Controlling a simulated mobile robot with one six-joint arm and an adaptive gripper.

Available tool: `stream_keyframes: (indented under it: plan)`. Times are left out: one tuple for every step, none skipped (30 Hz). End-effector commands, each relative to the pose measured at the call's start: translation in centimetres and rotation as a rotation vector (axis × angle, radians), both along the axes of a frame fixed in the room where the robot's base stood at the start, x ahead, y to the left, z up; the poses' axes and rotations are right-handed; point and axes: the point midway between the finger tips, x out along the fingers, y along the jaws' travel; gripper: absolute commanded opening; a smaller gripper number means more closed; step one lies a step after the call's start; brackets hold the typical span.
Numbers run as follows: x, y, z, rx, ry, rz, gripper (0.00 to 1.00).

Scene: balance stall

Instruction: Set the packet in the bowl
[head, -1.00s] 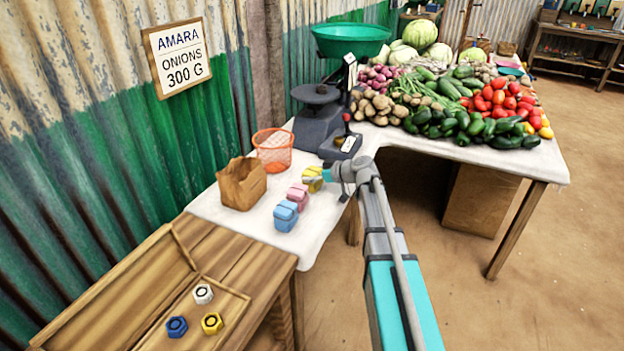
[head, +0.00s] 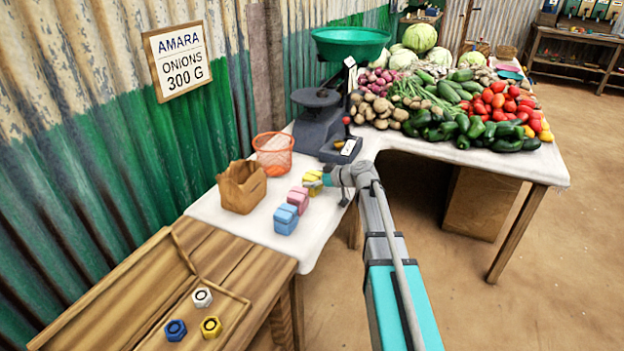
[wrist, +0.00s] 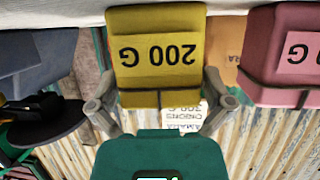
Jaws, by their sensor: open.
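The yellow packet (head: 312,178) stands on the white-covered table, at the far end of a row with a pink packet (head: 298,199) and a blue packet (head: 286,219). In the wrist view the yellow packet (wrist: 158,50) appears upside down and reads 200 G. My gripper (head: 322,181) is at the yellow packet. In the wrist view its open fingers (wrist: 160,88) lie either side of the packet's lower part in the picture; contact is unclear. The pink packet (wrist: 288,55) is beside it, also marked G. The green bowl (head: 350,42) sits on top of the scale, apparently empty.
The dark scale (head: 318,125) stands behind the packets. An orange mesh basket (head: 273,154) and a brown paper bag (head: 242,187) stand left of them. A vegetable heap (head: 465,105) fills the right table. A wooden tray (head: 110,290) with several coloured nuts is at front left.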

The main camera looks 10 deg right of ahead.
Motion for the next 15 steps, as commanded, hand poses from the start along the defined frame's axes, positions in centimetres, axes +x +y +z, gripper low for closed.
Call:
stream_keyframes:
  plan:
    - [0.0, 0.0, 0.0, 0.0, 0.0, 0.0, 1.0]
    - [0.0, 0.0, 0.0, 0.0, 0.0, 0.0, 1.0]
    - [0.0, 0.0, 0.0, 0.0, 0.0, 0.0, 1.0]
    - [0.0, 0.0, 0.0, 0.0, 0.0, 0.0, 1.0]
    - [0.0, 0.0, -0.1, 0.0, 0.0, 0.0, 1.0]
    - [-0.2, -0.2, 0.1, 0.0, 0.0, -0.001, 1.0]
    - [-0.3, -0.3, 0.2, 0.0, 0.0, -0.001, 1.0]
    - [-0.4, -0.5, 0.4, 0.0, 0.0, -0.001, 1.0]
    - [-0.7, -0.7, 0.5, 0.0, 0.0, -0.001, 1.0]
    - [-0.9, -0.9, 0.6, 0.0, 0.0, -0.001, 1.0]
    - [-1.1, -1.2, 0.8, 0.0, 0.0, -0.001, 1.0]
    - [-1.4, -1.5, 1.0, 0.0, 0.0, -0.001, 1.0]
    - [-1.7, -1.8, 1.2, 0.0, 0.0, -0.002, 1.0]
    - [-1.9, -2.1, 1.2, 0.0, 0.0, -0.002, 1.0]
    - [-2.4, -2.6, 1.4, 0.001, 0.001, -0.003, 1.0]
